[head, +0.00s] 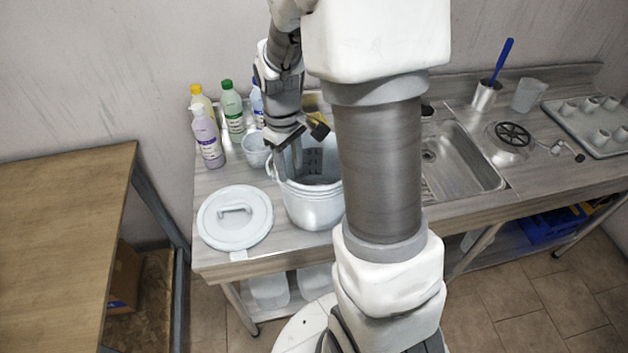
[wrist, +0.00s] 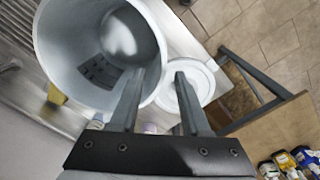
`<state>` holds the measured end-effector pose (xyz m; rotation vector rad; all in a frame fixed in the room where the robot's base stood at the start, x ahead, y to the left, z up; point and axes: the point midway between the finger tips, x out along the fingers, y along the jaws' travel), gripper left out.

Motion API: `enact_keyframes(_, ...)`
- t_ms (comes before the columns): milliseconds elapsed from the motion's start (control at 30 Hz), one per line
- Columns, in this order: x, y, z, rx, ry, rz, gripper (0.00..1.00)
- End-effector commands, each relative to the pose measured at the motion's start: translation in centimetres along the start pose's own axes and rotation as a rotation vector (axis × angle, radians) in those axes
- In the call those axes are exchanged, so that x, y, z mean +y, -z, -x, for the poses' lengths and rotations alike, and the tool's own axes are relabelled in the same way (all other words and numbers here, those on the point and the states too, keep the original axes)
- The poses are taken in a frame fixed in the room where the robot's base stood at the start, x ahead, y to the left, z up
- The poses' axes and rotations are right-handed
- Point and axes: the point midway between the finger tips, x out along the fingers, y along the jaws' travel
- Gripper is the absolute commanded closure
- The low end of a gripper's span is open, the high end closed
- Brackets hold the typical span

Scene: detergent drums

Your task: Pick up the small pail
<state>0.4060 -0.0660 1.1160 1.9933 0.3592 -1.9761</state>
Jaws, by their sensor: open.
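A white pail (head: 315,208) stands upright and uncovered on the counter. In the wrist view, the open pail (wrist: 70,55) shows a pale inside with a dark patch on the wall. A smaller whitish tub (head: 256,152) stands behind it to the left. I cannot tell for certain which of the two is the small pail. My gripper (head: 289,168) points down at the left rim of the larger pail. In the wrist view, my open gripper (wrist: 157,82) has one finger over the pail's mouth and the other outside the rim, above the lid. The fingers hold nothing.
A round white lid (head: 235,232) with a handle lies left of the pail. Several bottles, including a green one (head: 233,112), stand behind. A sink (head: 465,165) lies to the right, and a tray (head: 575,137) with cups further right. A wooden table (head: 60,230) stands left.

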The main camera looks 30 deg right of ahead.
Motion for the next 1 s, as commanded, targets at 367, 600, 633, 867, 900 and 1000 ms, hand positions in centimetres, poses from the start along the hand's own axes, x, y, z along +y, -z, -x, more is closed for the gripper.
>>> enact_keyframes(367,-0.2,0.3,-4.2,-0.003,0.002,0.0,0.53)
enact_keyframes(600,-0.2,0.3,-5.2,0.0,0.0,0.0,0.53)
enact_keyframes(633,-0.2,0.3,-5.2,0.0,0.0,0.0,0.53)
enact_keyframes(867,-0.2,0.3,-5.2,0.0,0.0,0.0,0.75)
enact_keyframes(900,-0.2,0.3,-5.2,0.0,0.0,0.0,0.82)
enact_keyframes(1000,-0.2,0.3,-5.1,0.0,0.0,0.0,1.0)
